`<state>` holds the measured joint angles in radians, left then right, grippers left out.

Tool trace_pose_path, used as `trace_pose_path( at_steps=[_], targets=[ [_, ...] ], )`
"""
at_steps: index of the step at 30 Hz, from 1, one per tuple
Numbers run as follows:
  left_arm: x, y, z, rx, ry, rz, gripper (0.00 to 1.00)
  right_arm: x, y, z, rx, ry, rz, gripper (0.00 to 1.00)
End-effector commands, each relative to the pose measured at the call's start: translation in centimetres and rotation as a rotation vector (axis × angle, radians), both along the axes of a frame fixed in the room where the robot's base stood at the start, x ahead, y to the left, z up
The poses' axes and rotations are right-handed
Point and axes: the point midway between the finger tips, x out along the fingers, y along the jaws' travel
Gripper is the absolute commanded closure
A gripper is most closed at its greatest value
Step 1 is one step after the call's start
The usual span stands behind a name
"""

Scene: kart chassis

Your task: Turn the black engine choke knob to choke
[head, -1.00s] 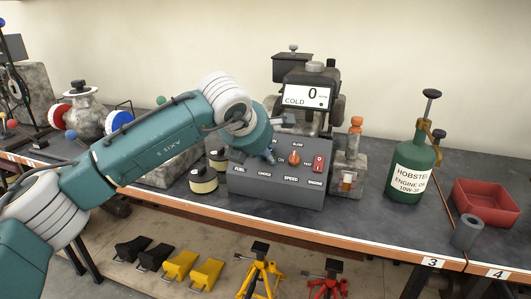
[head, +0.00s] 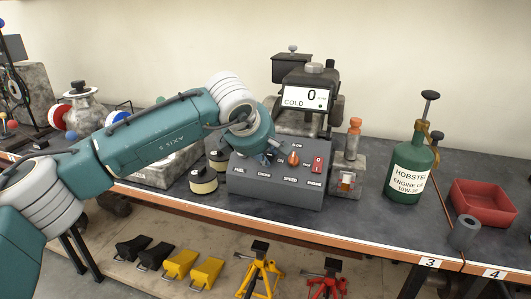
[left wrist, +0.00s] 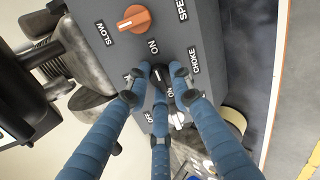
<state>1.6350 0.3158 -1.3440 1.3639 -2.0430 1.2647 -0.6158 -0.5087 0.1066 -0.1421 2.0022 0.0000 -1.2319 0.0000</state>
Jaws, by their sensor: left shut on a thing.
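The grey control panel (head: 270,190) stands on the bench with the engine behind it. My left gripper (head: 268,156) reaches its left part from above and hides the choke knob in the head view. In the left wrist view, my left gripper (left wrist: 158,84) is shut on the black choke knob (left wrist: 160,72), with its blue fingers around it. The CHOKE label (left wrist: 195,61) is beside the knob. The knob's pointer direction cannot be told. The display (head: 306,97) reads 0 and COLD. My right gripper is not in view.
The orange speed knob (head: 293,158) and red engine switch (head: 318,164) sit close to the right of my gripper. A green oil can (head: 411,165) and red tray (head: 484,203) stand further right. Cream-lidded cans (head: 203,180) stand left of the panel.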

Motion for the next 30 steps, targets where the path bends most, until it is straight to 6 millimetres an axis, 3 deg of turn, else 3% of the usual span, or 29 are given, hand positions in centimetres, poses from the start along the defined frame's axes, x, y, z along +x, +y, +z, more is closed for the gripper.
trace_pose_path(
  at_steps=[16, 17, 19, 30],
  targets=[
    [-0.07, 0.09, -0.27, 0.021, 0.000, -0.016, 1.00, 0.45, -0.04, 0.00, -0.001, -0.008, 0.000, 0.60],
    [-0.07, 0.09, -0.27, 0.021, 0.000, -0.016, 0.74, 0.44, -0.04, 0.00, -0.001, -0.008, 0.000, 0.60],
    [-0.06, 0.10, -0.26, 0.020, -0.001, -0.015, 0.60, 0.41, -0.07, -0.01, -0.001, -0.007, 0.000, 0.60],
    [-0.27, 0.12, 0.31, 0.017, -0.005, -0.017, 0.59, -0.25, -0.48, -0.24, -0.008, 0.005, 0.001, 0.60]
  ],
)
